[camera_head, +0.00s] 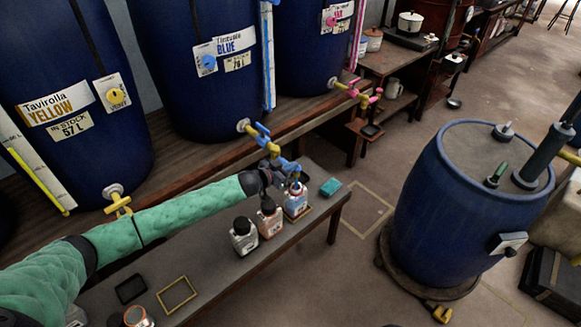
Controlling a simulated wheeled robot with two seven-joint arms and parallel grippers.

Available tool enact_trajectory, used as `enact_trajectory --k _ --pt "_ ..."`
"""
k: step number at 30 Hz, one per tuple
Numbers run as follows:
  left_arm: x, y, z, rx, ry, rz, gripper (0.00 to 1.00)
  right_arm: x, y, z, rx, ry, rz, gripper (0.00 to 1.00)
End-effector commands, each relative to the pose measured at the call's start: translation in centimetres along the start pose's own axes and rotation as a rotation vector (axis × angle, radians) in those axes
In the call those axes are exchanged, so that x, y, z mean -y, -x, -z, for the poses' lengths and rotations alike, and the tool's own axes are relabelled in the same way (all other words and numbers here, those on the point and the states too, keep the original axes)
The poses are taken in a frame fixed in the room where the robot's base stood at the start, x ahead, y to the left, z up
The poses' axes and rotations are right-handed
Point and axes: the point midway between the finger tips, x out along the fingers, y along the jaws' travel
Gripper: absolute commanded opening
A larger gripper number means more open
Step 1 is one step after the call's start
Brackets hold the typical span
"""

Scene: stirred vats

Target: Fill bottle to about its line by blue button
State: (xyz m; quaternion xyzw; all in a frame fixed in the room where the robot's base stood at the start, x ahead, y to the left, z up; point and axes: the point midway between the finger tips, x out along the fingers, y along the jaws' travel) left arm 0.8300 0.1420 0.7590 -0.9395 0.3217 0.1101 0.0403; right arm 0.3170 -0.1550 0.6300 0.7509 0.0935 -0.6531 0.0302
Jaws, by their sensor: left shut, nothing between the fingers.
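A small bottle (296,204) with a pale body stands on the low bench under the blue spout (291,168); its fill line and level are too small to tell. The round blue button (208,62) is on the front of the vat labelled BLUE (190,95). A tap with a blue handle (262,129) comes out low on that vat. My left gripper (276,168), at the end of a green-sleeved arm, is shut and empty. It is beside the blue spout, just above the bottle, well below the button; whether it touches the spout I cannot tell. My right gripper is not in view.
Two dark-capped bottles (257,225) stand left of the bottle on the bench (215,262). A teal block (330,187) lies to its right. The YELLOW vat (75,110) is at left. A large blue barrel (450,215) stands at right, with open floor between.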

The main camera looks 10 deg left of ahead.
Motion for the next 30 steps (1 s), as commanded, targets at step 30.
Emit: enact_trajectory --k 30 --pt "-0.38 0.12 -1.92 0.024 0.005 0.0 0.0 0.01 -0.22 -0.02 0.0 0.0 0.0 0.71"
